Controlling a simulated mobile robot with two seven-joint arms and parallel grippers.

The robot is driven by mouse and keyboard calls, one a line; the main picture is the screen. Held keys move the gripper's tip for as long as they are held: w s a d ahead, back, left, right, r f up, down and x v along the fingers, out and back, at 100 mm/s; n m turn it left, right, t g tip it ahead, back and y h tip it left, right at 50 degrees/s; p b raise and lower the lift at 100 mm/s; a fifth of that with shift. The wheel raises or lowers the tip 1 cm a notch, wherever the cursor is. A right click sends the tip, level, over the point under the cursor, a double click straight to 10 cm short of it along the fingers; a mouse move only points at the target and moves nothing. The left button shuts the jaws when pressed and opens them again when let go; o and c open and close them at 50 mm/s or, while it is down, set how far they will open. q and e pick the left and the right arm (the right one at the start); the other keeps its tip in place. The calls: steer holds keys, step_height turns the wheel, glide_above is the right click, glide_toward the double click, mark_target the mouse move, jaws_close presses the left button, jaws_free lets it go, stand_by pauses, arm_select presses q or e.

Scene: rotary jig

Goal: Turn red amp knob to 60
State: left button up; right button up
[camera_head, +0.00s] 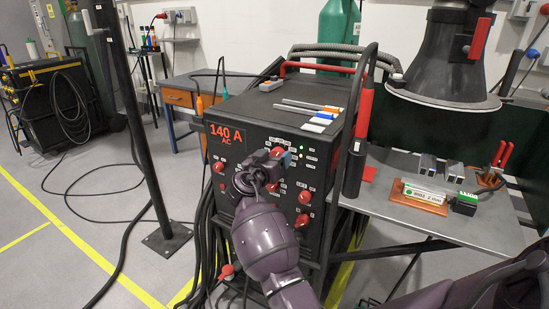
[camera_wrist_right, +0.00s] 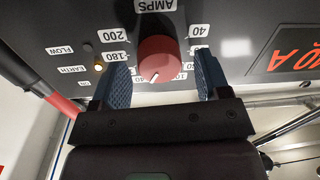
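The red amp knob (camera_wrist_right: 157,58) is on the black front panel, by an AMPS label that appears upside down in the right wrist view. Its white pointer mark is at its lower edge in that view. My right gripper (camera_wrist_right: 163,80) is open, with one blue finger on each side of the knob and a gap on both sides. In the head view, my right gripper (camera_head: 268,168) is close to the panel and partly covers it. A red knob, probably this one, shows just above it (camera_head: 277,152). My left gripper is not in view.
Several other red knobs are on the panel, including one at left (camera_head: 219,167) and one at lower right (camera_head: 305,196). A red-handled torch (camera_head: 364,112) stands beside the machine. A metal table (camera_head: 450,225) is at right. Cables (camera_head: 205,220) hang at the machine's left.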

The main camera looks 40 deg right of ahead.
steer(key=c, duration=0.9)
